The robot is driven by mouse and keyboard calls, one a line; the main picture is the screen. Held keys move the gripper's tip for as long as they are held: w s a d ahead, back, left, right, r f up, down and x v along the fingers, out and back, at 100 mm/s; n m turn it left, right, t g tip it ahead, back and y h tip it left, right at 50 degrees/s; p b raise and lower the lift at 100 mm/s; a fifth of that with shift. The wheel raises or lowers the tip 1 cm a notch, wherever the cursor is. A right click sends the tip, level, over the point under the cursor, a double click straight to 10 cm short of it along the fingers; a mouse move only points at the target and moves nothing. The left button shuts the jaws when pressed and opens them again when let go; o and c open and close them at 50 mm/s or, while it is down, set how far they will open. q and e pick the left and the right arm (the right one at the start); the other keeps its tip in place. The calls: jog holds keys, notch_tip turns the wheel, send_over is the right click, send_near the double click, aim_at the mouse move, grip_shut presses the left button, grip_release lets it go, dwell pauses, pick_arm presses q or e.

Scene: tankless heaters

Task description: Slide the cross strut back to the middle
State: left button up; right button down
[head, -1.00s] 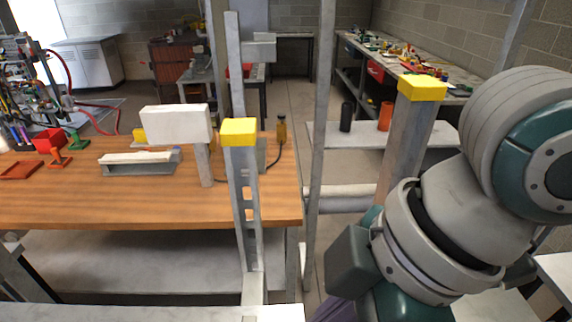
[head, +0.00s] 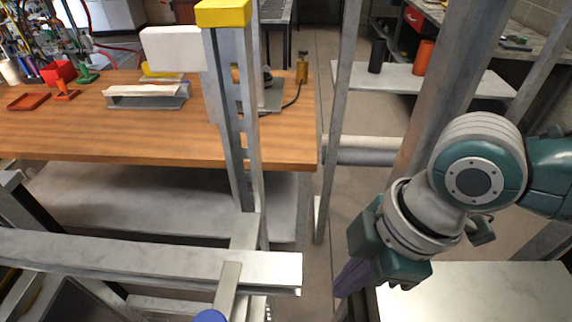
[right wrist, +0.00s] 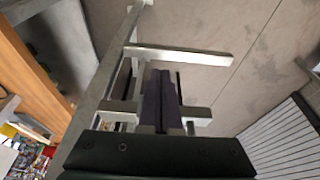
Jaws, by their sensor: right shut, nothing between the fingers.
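A grey metal strut (head: 150,255) crosses the lower left of the head view and ends right of the perforated upright (head: 230,120) with a yellow cap. I take it for the cross strut, though I cannot be sure. My right gripper (head: 350,278) is right of that strut's end and apart from it, its purple fingers pointing down. In the right wrist view its fingers (right wrist: 161,100) are shut and empty. A grey bar (right wrist: 195,113) passes by the fingers there, and another bar (right wrist: 180,55) lies beyond; contact cannot be told. My left gripper is not in view.
A thin upright (head: 340,120) stands between the perforated upright and my right arm. A wooden table (head: 120,140) holds several items at left. A pale surface (head: 480,300) lies at lower right. Bare floor shows between the table and my right gripper.

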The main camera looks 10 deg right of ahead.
aim_at(286, 273)
jog(key=shift+w+a+r+p, duration=0.1)
jog(key=shift+w+a+p, duration=0.15)
jog(key=shift+a, duration=0.7)
jog(key=shift+w+a+r+p, duration=0.15)
jog(key=shift+w+a, duration=0.2)
jog(key=shift+a, duration=0.55)
jog(key=shift+f, duration=0.1)
jog(key=a, duration=0.2)
jog(key=w+a+b, duration=0.1)
jog(key=a, duration=0.1)
jog(key=shift+d, duration=0.15)
